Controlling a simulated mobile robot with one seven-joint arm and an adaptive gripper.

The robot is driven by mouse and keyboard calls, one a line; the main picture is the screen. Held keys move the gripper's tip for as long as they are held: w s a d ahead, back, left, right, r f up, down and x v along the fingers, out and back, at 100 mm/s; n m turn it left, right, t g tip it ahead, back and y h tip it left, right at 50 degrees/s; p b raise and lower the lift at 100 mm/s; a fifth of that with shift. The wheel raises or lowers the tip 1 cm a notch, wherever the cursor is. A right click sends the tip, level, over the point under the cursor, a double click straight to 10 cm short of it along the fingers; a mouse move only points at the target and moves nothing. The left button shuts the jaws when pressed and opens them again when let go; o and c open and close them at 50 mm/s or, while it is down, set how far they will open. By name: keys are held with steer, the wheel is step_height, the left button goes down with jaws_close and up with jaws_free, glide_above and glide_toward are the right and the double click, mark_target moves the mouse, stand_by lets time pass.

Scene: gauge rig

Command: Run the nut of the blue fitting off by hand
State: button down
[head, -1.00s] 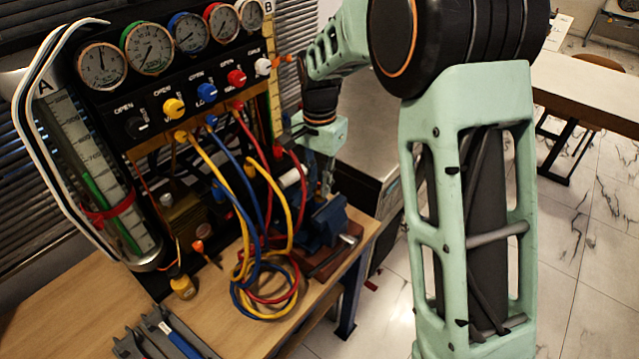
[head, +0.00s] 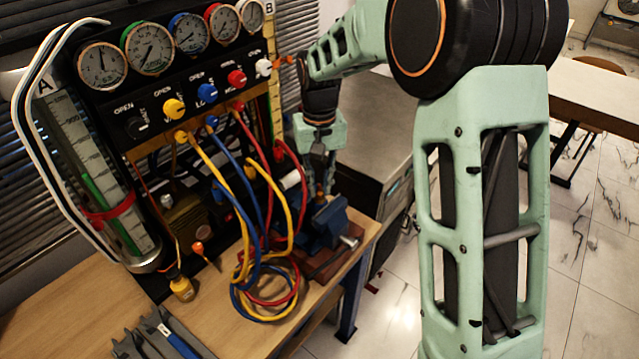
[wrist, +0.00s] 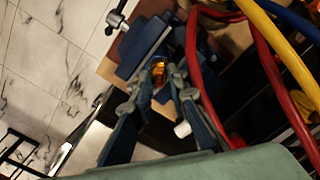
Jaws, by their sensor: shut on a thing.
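A brass-coloured nut (wrist: 158,72) shows between my fingertips in the wrist view, just in front of the blue vise (wrist: 146,46). My gripper (wrist: 158,84) is shut on it, one finger on each side. I see no clear blue on the fitting itself; its body is mostly hidden by the fingers and the vise. In the head view the blue vise (head: 328,222) stands at the right end of the bench, and my gripper (head: 320,184) points down just above it.
Red, yellow and blue hoses (head: 262,285) hang from the gauge panel (head: 190,95) and coil beside the vise, close to my gripper. The floor right of the bench is open.

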steer(key=shift+n, duration=0.3)
stand_by(0.4)
steer(key=c, duration=1.8)
jaws_free()
steer(key=shift+c, duration=0.2)
steer(key=shift+r, duration=0.15)
step_height(320, 180, up, 12)
